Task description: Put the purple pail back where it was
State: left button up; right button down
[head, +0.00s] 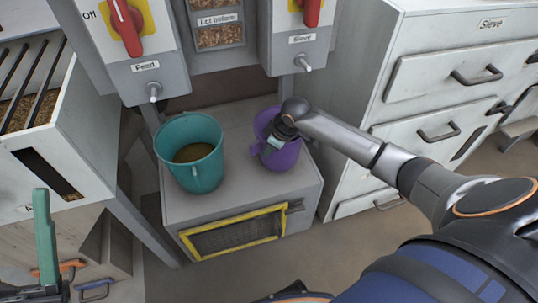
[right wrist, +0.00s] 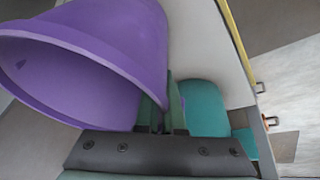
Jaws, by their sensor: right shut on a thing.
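The purple pail (head: 287,157) is at the right part of the grey box top, under the spout marked Sieve. It looks about upright; I cannot tell whether its base touches the top. My right gripper (head: 272,146) is shut on the pail's near-left wall. In the right wrist view the purple pail (right wrist: 95,50) fills the upper left, with its wall at the fingers (right wrist: 165,112). The inside that shows looks empty. My left gripper (head: 45,235) is at the lower left, away from the pail, with only one green finger clearly visible.
A teal pail (head: 190,178) with brownish contents stands left of the purple one on the box top (head: 238,203). The box has a yellow-framed mesh front (head: 235,235). Two spouts with red-handled switches (head: 125,25) hang above. A white drawer cabinet (head: 425,95) stands at the right.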

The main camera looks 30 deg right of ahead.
pick_arm(q)
jog(key=shift+s+d+f+m+h+b, duration=0.15)
jog(key=shift+s+m+h+b, duration=0.15)
jog(key=shift+s+h, duration=0.15)
pick_arm(e)
notch_tip(320, 180, down, 3)
jog(key=shift+r, duration=0.2)
pick_arm(q)
jog(key=shift+w, duration=0.1)
pick_arm(e)
jog(key=shift+f, duration=0.15)
jog(key=c, duration=1)
grip_release()
